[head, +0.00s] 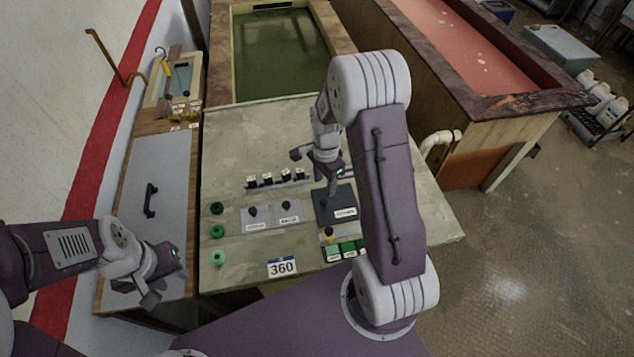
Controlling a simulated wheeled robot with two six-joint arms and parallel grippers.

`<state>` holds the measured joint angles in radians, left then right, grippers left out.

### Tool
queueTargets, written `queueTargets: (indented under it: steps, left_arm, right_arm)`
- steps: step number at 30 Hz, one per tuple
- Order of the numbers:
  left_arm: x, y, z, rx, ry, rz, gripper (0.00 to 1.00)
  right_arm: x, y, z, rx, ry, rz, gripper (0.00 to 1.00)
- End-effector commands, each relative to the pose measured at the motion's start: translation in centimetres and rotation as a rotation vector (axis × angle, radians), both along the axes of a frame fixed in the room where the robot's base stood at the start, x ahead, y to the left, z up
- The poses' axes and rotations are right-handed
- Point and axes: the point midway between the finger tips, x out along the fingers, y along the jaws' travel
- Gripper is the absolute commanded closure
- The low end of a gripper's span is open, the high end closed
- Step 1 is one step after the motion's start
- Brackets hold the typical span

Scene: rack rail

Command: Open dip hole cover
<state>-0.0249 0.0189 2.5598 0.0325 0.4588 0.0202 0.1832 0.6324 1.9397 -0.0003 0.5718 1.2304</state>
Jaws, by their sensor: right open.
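A dark grey square plate (330,215) with a small white label lies on the sloped panel. It may be the dip hole cover, but I cannot read its label. My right gripper (314,172) is open above the back edge of this plate, with its fingers apart and nothing between them. I cannot tell whether it touches the plate. My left gripper (137,293) looks open and empty, low over the front end of the light grey lid (140,225) at the left. That lid lies flat and has a black bar handle (150,200).
The sloped panel (230,150) carries black switches (276,178), green buttons (217,231) and a "360" plate (282,267). Behind it is a tank of green liquid (280,50); a red-filled tank (460,45) stands right. Open floor (530,240) lies at right.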

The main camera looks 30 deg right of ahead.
Motion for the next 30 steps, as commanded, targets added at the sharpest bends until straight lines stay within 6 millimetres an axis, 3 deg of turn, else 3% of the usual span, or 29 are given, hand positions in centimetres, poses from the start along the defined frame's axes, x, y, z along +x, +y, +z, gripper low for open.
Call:
queueTargets:
  steps: [7, 19, 29, 30]
  left_arm:
    - [0.0, 0.0, 0.5, 0.000, 0.001, 0.000, 0.64]
    - [0.0, 0.0, 2.7, 0.000, 0.000, 0.000, 0.64]
    - [0.0, 0.0, 2.7, 0.000, 0.000, 0.000, 0.64]
    - [0.0, 0.0, 2.7, 0.000, 0.000, 0.000, 0.64]
  right_arm:
    - [-0.1, -0.1, -0.8, 0.001, 0.003, -0.001, 0.53]
    - [0.0, -0.1, -8.0, 0.000, 0.000, -0.001, 0.53]
    - [0.0, -0.1, -9.0, -0.001, -0.003, -0.001, 0.53]
    - [0.0, -0.1, -9.0, -0.001, -0.002, -0.001, 0.59]
